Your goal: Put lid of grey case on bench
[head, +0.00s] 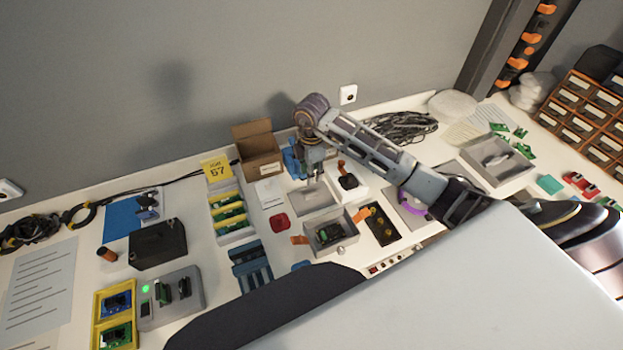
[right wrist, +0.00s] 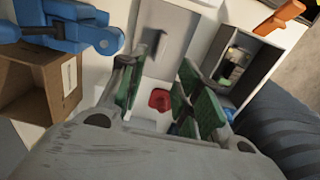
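A light grey flat piece with a rim, which looks like the lid (head: 318,200), lies on the bench (head: 195,212) behind the open grey case (head: 341,247). The case holds a green board. In the right wrist view the lid (right wrist: 178,52) shows an upright grip on top, and the case (right wrist: 259,72) stands to its right. My right gripper (head: 314,178) is above the lid's back part, pointing down. In the wrist view its green-padded fingers (right wrist: 168,76) are apart with nothing between them. Whether a finger touches the lid cannot be told. My left gripper is not in view.
An open cardboard box (head: 262,166) and a blue device (head: 291,163) stand close to the right gripper's left. A red part (head: 280,222) lies left of the lid. A black tray (head: 381,228) is right of the case. Several yellow bins (head: 231,215) stand further left.

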